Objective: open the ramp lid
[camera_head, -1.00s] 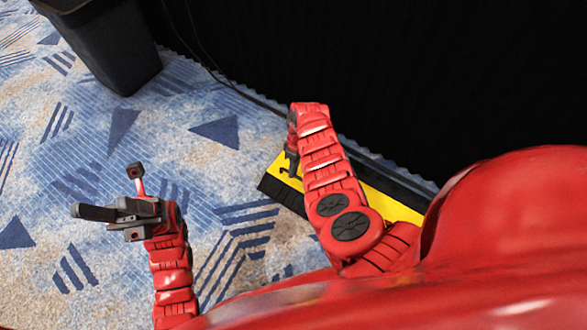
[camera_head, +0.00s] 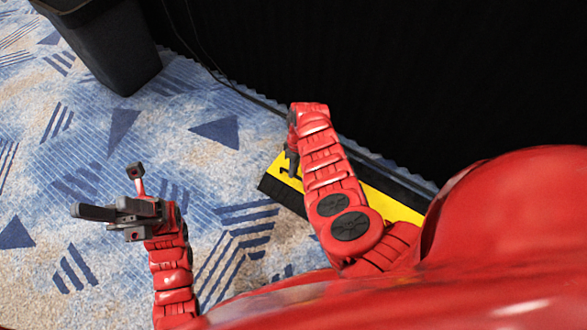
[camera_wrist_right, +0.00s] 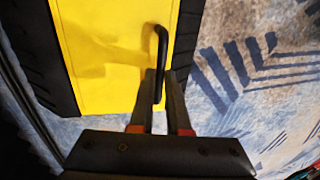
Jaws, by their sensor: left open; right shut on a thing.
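The ramp is a black cable ramp (camera_head: 284,195) on the carpet, with a yellow lid (camera_head: 390,203) along its top. The lid also shows in the right wrist view (camera_wrist_right: 110,50), lying between the black ramp sides. A black curved handle (camera_wrist_right: 161,42) stands at the lid's edge. My right gripper (camera_wrist_right: 160,85) is shut on this handle, which sits between its fingers. In the head view the right arm covers the middle of the ramp and hides most of the grip. My left gripper (camera_head: 105,190) is open and empty above the carpet, left of the ramp.
A black bin (camera_head: 105,50) stands at the upper left. A dark curtain or wall (camera_head: 400,70) runs behind the ramp, with thin cables along its foot. Patterned blue carpet (camera_head: 60,130) is clear around my left gripper.

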